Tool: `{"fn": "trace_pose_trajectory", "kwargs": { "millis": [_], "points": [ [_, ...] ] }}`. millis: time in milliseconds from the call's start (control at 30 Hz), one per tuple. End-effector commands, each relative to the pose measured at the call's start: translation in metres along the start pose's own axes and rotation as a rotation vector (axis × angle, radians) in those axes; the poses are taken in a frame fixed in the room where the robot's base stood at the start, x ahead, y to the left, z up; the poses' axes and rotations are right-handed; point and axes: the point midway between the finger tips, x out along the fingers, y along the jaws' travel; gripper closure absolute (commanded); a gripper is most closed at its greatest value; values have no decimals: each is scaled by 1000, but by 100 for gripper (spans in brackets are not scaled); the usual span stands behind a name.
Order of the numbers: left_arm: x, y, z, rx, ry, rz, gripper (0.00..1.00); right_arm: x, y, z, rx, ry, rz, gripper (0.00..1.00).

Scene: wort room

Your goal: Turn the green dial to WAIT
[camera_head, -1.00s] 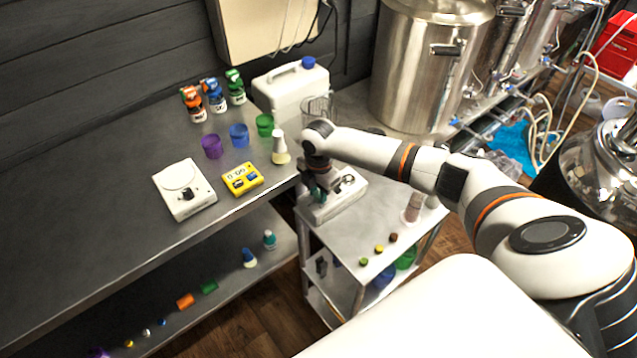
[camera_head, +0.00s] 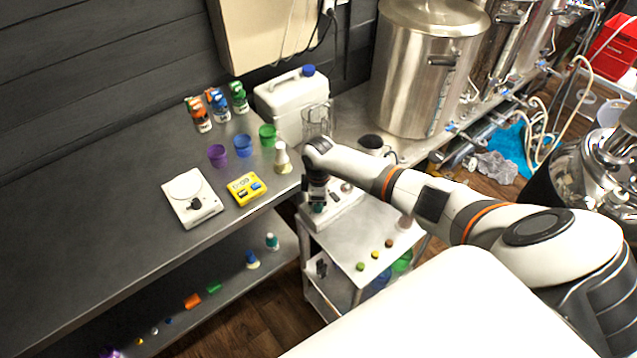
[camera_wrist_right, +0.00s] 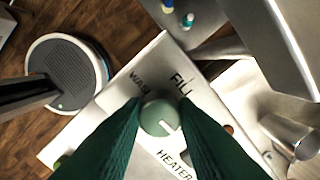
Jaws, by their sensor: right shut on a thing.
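The green dial (camera_wrist_right: 158,116) is a round knob on a white control box, with a white pointer mark toward the lower right in the right wrist view. The white box (camera_wrist_right: 118,88) has the labels FILL above right of the dial, HEATER below, and one starting "WA" at the upper left, its end hard to read. My right gripper (camera_wrist_right: 159,122) is shut on the dial, a dark green finger on each side. In the head view the right gripper (camera_head: 318,202) points down at the box (camera_head: 345,203) on the small metal cart; the dial is hidden there. My left gripper is not in view.
The cart top (camera_head: 335,240) holds several small coloured knobs at its front. A steel kettle (camera_head: 420,80) stands behind.

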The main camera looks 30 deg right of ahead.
Motion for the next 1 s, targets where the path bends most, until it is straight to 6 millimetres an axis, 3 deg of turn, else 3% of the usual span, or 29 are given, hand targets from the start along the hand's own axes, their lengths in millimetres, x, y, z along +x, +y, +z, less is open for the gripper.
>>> {"fn": "trace_pose_trajectory", "kwargs": {
  "millis": [700, 733, 800, 833, 1000],
  "points": [
    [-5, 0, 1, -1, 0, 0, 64, -1, -2, -1, 72, 1, -4, 96],
    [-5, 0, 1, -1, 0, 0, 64, -1, -2, -1, 72, 1, -4, 69],
    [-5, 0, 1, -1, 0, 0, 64, -1, -2, 0, 71, 0, -3, 57],
    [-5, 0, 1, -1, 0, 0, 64, -1, -1, 0, 71, 0, -3, 52],
    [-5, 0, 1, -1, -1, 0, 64, 0, -1, 0, 71, 0, -2, 52]
  ]
}}
